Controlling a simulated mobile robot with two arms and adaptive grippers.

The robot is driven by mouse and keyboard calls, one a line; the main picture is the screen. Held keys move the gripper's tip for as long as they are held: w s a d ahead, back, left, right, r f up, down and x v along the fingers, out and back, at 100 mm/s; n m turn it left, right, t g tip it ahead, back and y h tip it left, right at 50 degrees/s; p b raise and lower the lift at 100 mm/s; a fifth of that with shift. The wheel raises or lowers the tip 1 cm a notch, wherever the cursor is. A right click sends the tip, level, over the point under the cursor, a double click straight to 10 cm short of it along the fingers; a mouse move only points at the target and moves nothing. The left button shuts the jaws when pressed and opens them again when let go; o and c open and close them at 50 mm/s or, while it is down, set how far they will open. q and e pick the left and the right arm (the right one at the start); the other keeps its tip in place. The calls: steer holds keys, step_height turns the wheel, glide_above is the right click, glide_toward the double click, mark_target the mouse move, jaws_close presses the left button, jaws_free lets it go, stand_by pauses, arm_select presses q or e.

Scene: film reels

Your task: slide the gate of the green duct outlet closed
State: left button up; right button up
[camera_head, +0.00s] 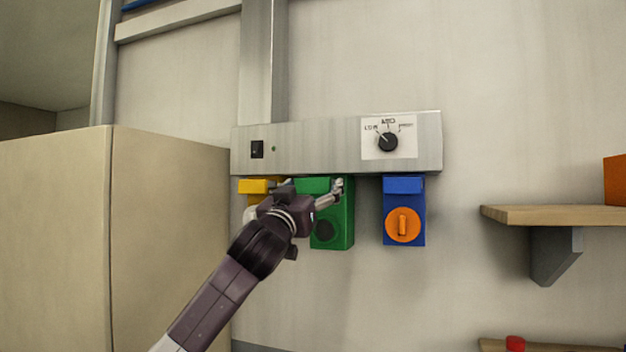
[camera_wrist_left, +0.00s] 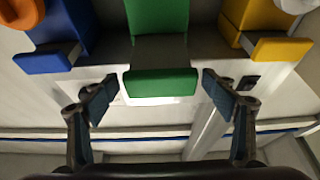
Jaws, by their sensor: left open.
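The green duct outlet (camera_head: 333,232) hangs under a metal panel, with a dark round opening on its front. In the left wrist view, its green body (camera_wrist_left: 158,16) is at the top. A grey gate plate (camera_wrist_left: 160,48) sticks out from it and ends in a green handle (camera_wrist_left: 160,84). My left gripper (camera_head: 313,189) is at the outlet's upper part and hides some of it. In the left wrist view, its open fingers (camera_wrist_left: 160,88) stand either side of the handle, with gaps on both sides. My right gripper is not in view.
A yellow outlet (camera_head: 254,186) is left of the green one, partly behind my arm. The metal panel (camera_head: 320,150) is above, a beige cabinet (camera_head: 170,240) left, a wooden shelf (camera_head: 550,215) right.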

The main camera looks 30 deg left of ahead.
arm_select(q)
steer(key=shift+w+a+f, duration=0.1)
steer(key=shift+w+a, duration=0.05)
steer(key=shift+w, duration=0.1)
